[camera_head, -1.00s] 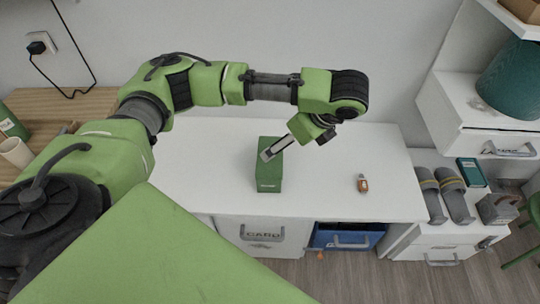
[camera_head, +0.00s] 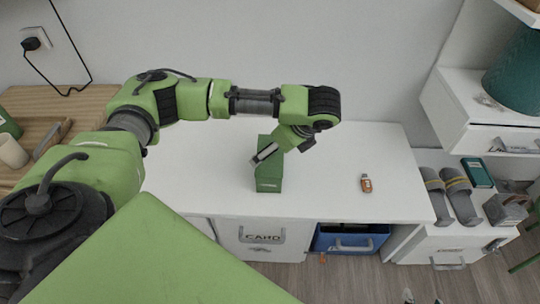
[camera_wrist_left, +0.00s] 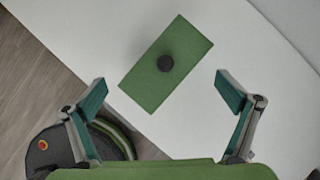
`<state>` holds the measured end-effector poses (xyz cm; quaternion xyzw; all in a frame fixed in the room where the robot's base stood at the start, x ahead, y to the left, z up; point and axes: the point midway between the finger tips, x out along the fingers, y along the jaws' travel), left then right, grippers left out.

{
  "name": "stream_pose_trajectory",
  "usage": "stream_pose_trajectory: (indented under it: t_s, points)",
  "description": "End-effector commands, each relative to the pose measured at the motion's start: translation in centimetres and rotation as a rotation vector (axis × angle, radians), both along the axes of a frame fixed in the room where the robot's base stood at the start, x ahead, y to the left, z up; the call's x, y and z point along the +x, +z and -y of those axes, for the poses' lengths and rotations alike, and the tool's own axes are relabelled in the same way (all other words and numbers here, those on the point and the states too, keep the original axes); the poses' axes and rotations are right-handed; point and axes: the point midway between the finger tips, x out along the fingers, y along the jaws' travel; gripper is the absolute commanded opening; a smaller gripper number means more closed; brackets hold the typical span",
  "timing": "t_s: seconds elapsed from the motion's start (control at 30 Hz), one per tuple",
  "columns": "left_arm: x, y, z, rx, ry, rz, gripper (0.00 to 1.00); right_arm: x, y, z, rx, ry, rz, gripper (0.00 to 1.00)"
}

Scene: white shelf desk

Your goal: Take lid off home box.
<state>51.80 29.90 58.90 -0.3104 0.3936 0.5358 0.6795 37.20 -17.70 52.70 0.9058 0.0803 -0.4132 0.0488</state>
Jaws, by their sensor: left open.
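The home box is a green box (camera_head: 269,180) standing on the white desk, partly hidden by my arm in the head view. In the left wrist view, its flat green lid (camera_wrist_left: 182,55) has a round dark knob (camera_wrist_left: 165,63) in the middle. My left gripper (camera_head: 262,156) is at the box's top in the head view. In the left wrist view, the left gripper (camera_wrist_left: 163,97) is open and empty, its two teal-padded fingers wide apart. The lid lies ahead of the fingertips and between their lines. My right gripper is not in view.
A small orange-brown bottle (camera_head: 366,183) stands on the white desk (camera_head: 330,190) to the right. Grey slippers (camera_head: 459,195) and a teal box (camera_head: 477,172) lie on the lower unit at right. The desk around the box is mostly clear.

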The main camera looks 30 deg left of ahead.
Motion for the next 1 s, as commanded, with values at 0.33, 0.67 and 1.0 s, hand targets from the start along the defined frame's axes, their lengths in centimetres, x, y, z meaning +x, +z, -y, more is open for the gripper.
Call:
stream_pose_trajectory:
  t_s: [0.33, 0.67, 1.0]
  points:
    - [0.5, -2.5, -1.3, 0.002, 0.002, -0.001, 0.99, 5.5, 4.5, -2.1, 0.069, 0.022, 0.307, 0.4]
    - [0.6, -3.5, -1.9, 0.001, -0.001, 0.0, 0.99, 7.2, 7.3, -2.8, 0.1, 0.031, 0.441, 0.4]
    - [0.6, -3.5, -1.9, 0.001, -0.001, 0.0, 0.57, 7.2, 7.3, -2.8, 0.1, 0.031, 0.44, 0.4]
